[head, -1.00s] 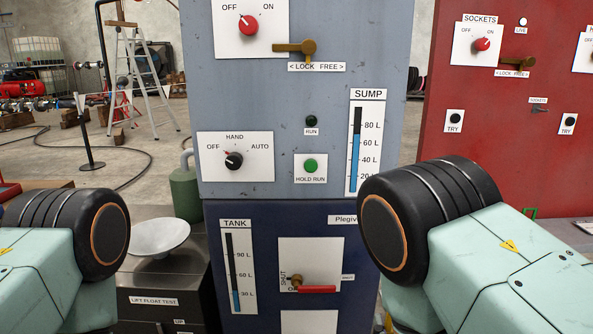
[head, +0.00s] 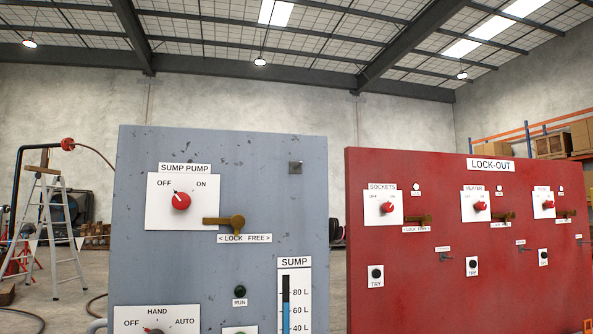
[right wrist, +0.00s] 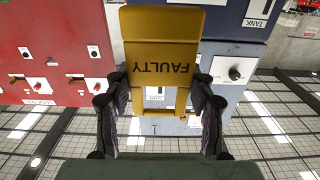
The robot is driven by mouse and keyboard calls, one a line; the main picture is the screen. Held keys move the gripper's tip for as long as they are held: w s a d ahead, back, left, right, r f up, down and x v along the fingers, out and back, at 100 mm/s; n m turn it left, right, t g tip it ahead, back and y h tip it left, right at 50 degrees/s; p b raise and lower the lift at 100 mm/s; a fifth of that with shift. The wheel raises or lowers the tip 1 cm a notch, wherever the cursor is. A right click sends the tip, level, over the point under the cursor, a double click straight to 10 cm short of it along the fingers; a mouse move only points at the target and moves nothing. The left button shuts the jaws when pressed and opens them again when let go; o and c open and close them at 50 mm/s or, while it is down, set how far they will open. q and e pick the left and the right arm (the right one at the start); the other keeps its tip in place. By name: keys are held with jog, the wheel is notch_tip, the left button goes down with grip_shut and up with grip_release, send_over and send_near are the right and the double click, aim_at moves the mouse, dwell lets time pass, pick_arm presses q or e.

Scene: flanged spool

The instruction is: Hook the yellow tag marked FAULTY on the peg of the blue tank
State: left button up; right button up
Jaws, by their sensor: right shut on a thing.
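The yellow tag (right wrist: 163,30) marked FAULTY is in the right wrist view, its lettering upside down. My right gripper (right wrist: 160,100) is shut on the tag, with a finger on either side of its narrower part. An opening in that part shows the panel behind. Part of the dark blue tank front (right wrist: 235,22) with a TANK label shows at the top right of the right wrist view. The tank is out of the head view, and I cannot make out its peg. My left gripper is in neither current view.
A stepladder (head: 52,220) is at the left.

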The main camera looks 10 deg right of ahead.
jog(key=shift+a, duration=0.1)
jog(key=w+r+p, duration=0.7)
jog(key=r+p, duration=0.4)
jog(key=r, duration=0.8)
jog(key=w+d+r+p, duration=0.1)
jog(key=w+r+p, duration=0.6)
jog(key=r, duration=1.1)
jog(key=w+d+r+p, duration=0.1)
jog(key=w+r+p, duration=0.6)
jog(key=r+p, duration=0.8)
notch_tip(320, 180, up, 5)
jog(key=shift+f, duration=0.2)
